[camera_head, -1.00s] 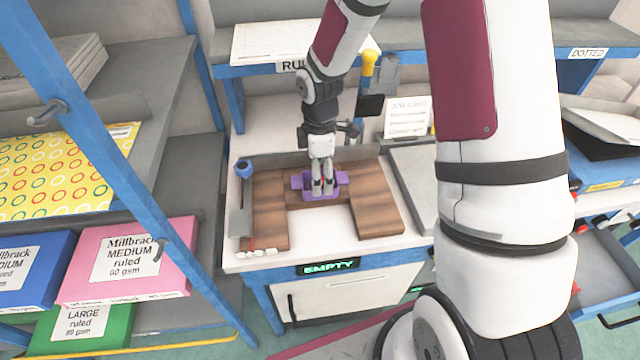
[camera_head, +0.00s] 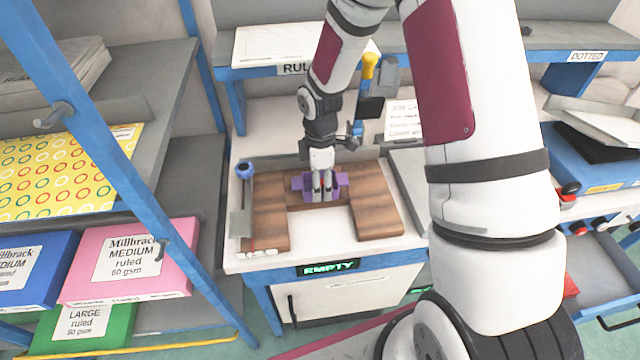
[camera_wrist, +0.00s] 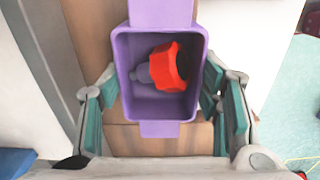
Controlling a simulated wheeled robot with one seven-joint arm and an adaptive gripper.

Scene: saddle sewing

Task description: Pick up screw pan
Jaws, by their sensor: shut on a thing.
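The screw pan (camera_head: 320,187) is a small purple open box with flat tabs at its ends. It is at the wooden U-shaped block on the white bench. In the wrist view the screw pan (camera_wrist: 160,117) is seen from above, with a red-headed screw with a purple-grey stem (camera_wrist: 168,67) lying inside it. My gripper (camera_head: 323,196) is shut on the pan. In the wrist view its teal finger pads flank the pan's left and right walls. Whether the pan's bottom is clear of the wood cannot be told.
The wooden block (camera_head: 378,207) surrounds a white gap at the bench's front. A blue-topped grey tool (camera_head: 243,195) stands at its left and a yellow-handled tool (camera_head: 368,68) hangs behind. A blue rack post (camera_head: 95,130) and paper boxes (camera_head: 128,258) are at the left.

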